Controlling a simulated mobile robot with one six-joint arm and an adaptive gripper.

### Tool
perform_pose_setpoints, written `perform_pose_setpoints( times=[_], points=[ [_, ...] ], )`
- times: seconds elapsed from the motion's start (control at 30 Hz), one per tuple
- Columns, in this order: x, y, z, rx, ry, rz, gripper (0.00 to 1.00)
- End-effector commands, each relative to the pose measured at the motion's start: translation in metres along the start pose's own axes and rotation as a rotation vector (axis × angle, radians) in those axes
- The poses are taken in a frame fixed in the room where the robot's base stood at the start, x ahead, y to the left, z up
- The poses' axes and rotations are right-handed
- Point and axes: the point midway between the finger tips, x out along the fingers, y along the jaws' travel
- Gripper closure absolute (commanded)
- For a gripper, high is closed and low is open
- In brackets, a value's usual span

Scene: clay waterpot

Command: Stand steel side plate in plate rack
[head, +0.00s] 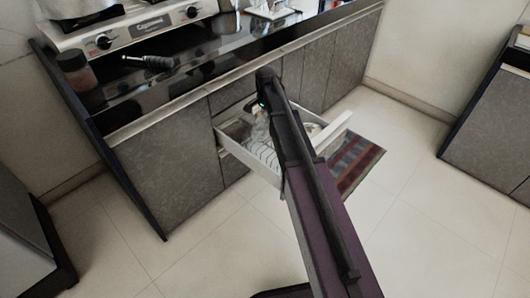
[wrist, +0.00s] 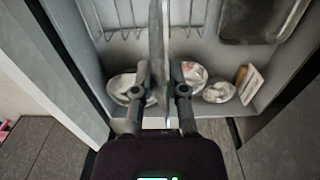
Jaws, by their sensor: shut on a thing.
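My gripper (wrist: 157,76) is shut on the steel side plate (wrist: 156,45), which shows in the wrist view as a thin grey shape, upright and nearly edge-on between the fingers. The plate rack appears as wire prongs (wrist: 122,36) at the upper left of the wrist view, inside an open drawer. In the head view, white rack wires (head: 262,153) show in the drawer (head: 235,157), left of my arm. The plate's lower edge is hard to make out, so I cannot tell whether it touches the rack. My arm hides much of the drawer in the head view.
The drawer holds a bowl (wrist: 122,88) left of the fingers, another bowl (wrist: 219,91) and a small box (wrist: 247,80) at right, and a metal tray (wrist: 262,18) at upper right. The counter (head: 215,60) overhangs behind. A striped mat (head: 355,165) lies on the floor.

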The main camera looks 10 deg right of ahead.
Motion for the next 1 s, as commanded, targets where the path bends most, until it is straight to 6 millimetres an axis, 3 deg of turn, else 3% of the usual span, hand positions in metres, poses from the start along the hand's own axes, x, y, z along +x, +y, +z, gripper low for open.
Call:
perform_pose_setpoints(
  times=[0.7,1.0],
  points=[
    [0.058,-0.001,0.000,0.000,0.000,0.000,1.00],
    [0.062,-0.001,0.000,0.000,0.000,0.000,1.00]
  ],
)
